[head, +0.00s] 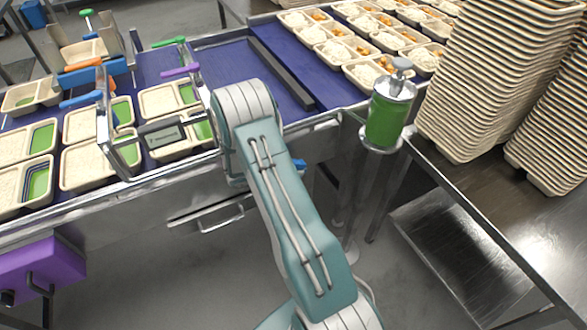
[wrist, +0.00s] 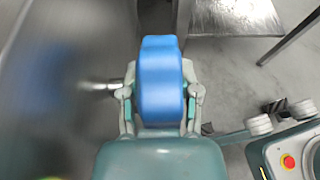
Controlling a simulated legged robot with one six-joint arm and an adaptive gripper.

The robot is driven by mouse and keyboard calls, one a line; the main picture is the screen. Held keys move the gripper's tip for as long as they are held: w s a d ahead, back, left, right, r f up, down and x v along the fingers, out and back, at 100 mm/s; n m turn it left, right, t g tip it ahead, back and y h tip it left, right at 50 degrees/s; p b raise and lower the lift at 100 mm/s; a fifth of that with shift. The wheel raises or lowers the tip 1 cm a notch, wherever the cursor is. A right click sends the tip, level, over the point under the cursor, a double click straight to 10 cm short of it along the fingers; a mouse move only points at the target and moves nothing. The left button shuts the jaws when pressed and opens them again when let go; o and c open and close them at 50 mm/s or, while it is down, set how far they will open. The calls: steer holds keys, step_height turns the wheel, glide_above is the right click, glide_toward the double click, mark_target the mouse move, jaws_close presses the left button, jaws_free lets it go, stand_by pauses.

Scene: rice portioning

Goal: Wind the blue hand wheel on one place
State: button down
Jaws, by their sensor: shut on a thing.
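The blue hand wheel (wrist: 160,85) fills the middle of the wrist view. My gripper (wrist: 160,95) is shut on it, with one finger on each side. A metal shaft shows just left of the gripper in the wrist view. In the head view my arm hides the gripper and most of the wheel. Only a small blue bit (head: 299,164) shows beside my wrist, below the conveyor's front edge; it seems to be part of the wheel.
The conveyor (head: 215,60) carries several trays with rice under a metal frame. A green dispenser (head: 385,120) stands right of my arm. Stacked trays (head: 490,80) stand on the right table. A purple box (head: 42,268) hangs at lower left. A metal handle (head: 222,220) sits left of my arm.

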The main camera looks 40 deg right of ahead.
steer(key=shift+d, duration=0.1)
steer(key=c, duration=0.6)
jaws_free()
steer(key=shift+d, duration=0.1)
steer(key=w+a+r, duration=0.1)
steer(key=w+a, duration=0.1)
steer(key=a, duration=0.6)
steer(key=w+a, duration=0.2)
steer(key=a, duration=0.6)
steer(key=shift+r, duration=0.4)
steer(key=shift+a, duration=0.1)
